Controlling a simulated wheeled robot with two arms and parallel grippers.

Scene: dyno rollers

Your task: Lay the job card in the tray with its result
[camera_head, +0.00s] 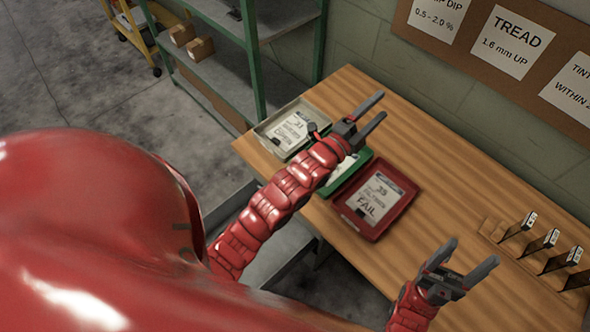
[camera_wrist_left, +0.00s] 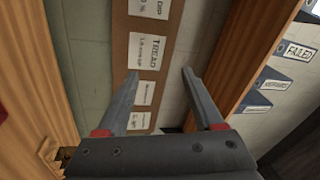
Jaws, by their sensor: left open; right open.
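A red tray (camera_head: 399,215) lies on the bench with a white card (camera_head: 375,199) in it that reads FAIL. A green tray (camera_head: 364,157) with a white card (camera_head: 343,167) is partly hidden behind my left arm. A pale grey tray (camera_head: 263,131) at the far left holds another white card (camera_head: 293,128). Which card is the job card, I cannot tell. My left gripper (camera_head: 382,105) is open and empty above the bench, beyond the green tray. My right gripper (camera_head: 474,251) is open and empty, right of the red tray.
A wooden rack (camera_head: 490,228) with several upright dark-and-white pieces stands at the bench's right. A wall board (camera_head: 480,50) holds printed sheets; it also shows in the left wrist view (camera_wrist_left: 148,93). A green shelf (camera_head: 255,60) stands behind. Bare bench (camera_head: 440,170) lies right of the trays.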

